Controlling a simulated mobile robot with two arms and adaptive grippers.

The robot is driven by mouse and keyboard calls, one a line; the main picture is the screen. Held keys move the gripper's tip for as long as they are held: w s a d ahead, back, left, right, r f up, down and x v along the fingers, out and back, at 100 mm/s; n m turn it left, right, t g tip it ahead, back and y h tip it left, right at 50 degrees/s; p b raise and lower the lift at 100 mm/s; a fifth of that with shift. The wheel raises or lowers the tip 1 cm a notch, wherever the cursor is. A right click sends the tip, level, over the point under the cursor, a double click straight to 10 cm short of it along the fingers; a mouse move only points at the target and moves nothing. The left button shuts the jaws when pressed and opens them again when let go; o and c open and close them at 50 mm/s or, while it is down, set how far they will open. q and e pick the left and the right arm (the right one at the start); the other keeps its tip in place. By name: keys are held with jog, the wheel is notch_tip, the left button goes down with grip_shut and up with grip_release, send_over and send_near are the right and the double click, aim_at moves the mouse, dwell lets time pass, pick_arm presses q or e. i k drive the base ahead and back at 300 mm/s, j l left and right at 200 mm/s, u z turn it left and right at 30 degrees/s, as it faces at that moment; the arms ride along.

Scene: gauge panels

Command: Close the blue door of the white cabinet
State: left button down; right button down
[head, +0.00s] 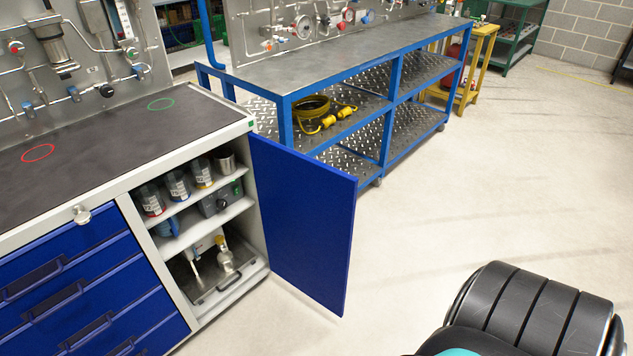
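The white cabinet (257,274) stands at the left under a dark worktop, with blue drawers on its left part. Its blue door (300,222) is hinged on the right side of the open compartment and stands wide open, swung out to the right. Inside the compartment I see several jars and a metal cup on the upper shelf, a grey device on the middle shelf and metal fittings at the bottom. Neither of my grippers shows in the head view.
A blue-framed metal workbench (340,60) stands behind the door, with a yellow cable (312,108) on its shelf. A yellow stand (477,65) is at the back. The pale floor (470,190) right of the door is clear. My own dark body part shows at the lower right.

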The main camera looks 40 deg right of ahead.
aim_at(307, 204)
jog(key=l+u, duration=0.1)
jog(key=u, duration=0.3)
jog(key=l+u, duration=0.1)
jog(key=u, duration=0.25)
jog(key=k+l+u, duration=0.1)
jog(key=u, duration=0.3)
jog(key=k+l, duration=0.1)
jog(key=l, duration=0.55)
jog(key=k+l, duration=0.1)
jog(key=l, duration=0.6)
jog(key=k+l, duration=0.1)
jog(key=l, duration=0.55)
jog(key=k+l, duration=0.1)
jog(key=l, duration=0.6)
jog(key=k+l, duration=0.1)
jog(key=l, duration=0.55)
jog(key=k+l, duration=0.1)
jog(key=l, duration=0.55)
